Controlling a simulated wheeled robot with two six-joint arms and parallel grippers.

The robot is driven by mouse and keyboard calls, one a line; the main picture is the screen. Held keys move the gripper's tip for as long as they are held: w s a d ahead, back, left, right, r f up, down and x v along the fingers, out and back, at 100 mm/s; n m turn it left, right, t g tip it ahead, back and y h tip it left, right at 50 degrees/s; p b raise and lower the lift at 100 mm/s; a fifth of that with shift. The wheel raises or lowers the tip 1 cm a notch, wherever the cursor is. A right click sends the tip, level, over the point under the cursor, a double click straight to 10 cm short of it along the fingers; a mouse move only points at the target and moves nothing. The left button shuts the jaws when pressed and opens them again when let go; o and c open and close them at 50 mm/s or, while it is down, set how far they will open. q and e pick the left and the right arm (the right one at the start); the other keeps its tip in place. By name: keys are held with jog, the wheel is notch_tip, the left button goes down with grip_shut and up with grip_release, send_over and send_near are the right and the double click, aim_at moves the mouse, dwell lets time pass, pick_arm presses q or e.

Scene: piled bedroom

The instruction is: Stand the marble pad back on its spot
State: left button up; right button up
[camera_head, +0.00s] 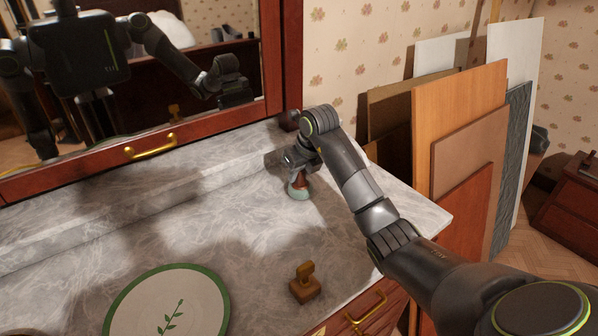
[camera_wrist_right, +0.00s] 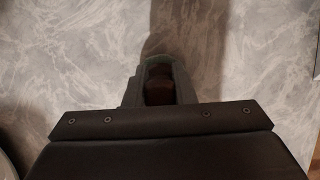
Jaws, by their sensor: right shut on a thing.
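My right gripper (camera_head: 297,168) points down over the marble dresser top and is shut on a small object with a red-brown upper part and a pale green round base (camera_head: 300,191). This object seems to be the marble pad; it looks upright, its base at or just above the marble. In the right wrist view, the fingers (camera_wrist_right: 158,88) close around its dark brown part, with a bit of green rim (camera_wrist_right: 157,61) beyond. The fingers hide most of it. My left gripper is not directly in view.
A brown wooden stamp-like block (camera_head: 305,285) stands near the front edge. A round mat with green rim (camera_head: 217,290) and leaf design lies front left. A mirror (camera_head: 190,85) rises behind, reflecting me. Boards (camera_head: 455,110) lean on the wall at right. The marble between is clear.

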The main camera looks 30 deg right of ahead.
aim_at(306, 189)
jog(key=shift+f, duration=0.3)
jog(key=o, duration=1)
jog(key=shift+o, duration=0.2)
jog(key=shift+r, duration=0.1)
jog(key=shift+p+v, duration=0.75)
jog(key=shift+v, duration=0.2)
jog(key=p+v, duration=0.4)
jog(key=v, duration=0.2)
